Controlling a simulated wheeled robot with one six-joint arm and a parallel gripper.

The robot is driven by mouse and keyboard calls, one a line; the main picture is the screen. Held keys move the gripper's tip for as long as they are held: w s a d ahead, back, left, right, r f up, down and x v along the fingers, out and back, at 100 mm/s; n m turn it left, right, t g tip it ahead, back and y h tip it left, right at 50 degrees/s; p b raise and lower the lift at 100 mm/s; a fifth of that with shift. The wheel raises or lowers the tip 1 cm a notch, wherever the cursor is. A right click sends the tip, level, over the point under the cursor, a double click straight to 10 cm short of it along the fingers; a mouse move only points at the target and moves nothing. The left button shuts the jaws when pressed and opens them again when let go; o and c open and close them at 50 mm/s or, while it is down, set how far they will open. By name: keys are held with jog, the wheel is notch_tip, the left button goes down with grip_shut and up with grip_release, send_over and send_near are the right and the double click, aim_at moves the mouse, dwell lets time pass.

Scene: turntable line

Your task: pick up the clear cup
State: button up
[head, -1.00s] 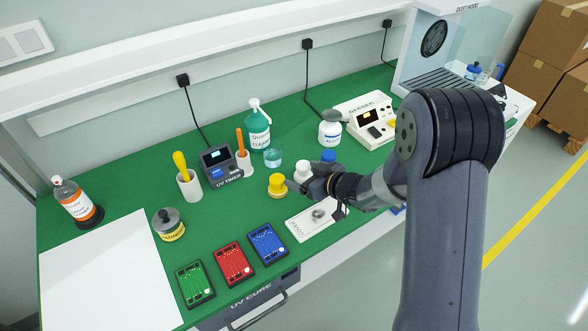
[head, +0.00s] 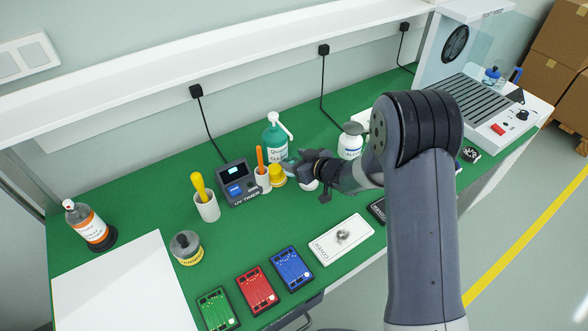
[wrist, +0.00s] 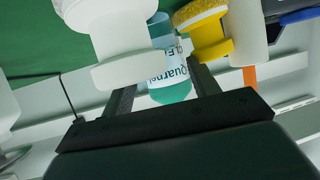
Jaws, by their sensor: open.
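The clear cup (head: 288,164) is mostly hidden in the head view. Only a pale bluish patch shows beside my gripper (head: 298,169), in front of the green cleaner bottle (head: 275,141). In the wrist view my gripper (wrist: 158,76) has its two fingers apart with nothing clearly held between them. The cleaner bottle (wrist: 172,72) shows beyond the gap. I cannot clearly make out the cup's outline there, or whether a finger touches it.
A white holder (head: 263,178) with an orange handle and the UV timer (head: 238,185) are to the left. The white bottle (head: 350,147) is to the right.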

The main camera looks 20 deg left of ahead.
jog(key=shift+s+a+f+g, duration=0.15)
jog(key=shift+s+f, duration=0.25)
jog(key=shift+f, duration=0.1)
jog(key=shift+s+a+f+g, duration=0.1)
jog(key=shift+s+f+g, duration=0.05)
jog(key=shift+s+f, duration=0.3)
jog(key=c, duration=1.2)
jog(key=shift+r+b, duration=0.25)
jog(key=shift+b, duration=0.05)
notch_tip(320, 180, up, 7)
jog(key=shift+s+a, duration=0.25)
jog(key=shift+a, duration=0.1)
jog(key=s+d+b, duration=0.2)
jog(key=s+d, duration=1)
jog(key=d, duration=0.3)
jog(key=shift+d+b, duration=0.25)
jog(key=shift+b, duration=0.15)
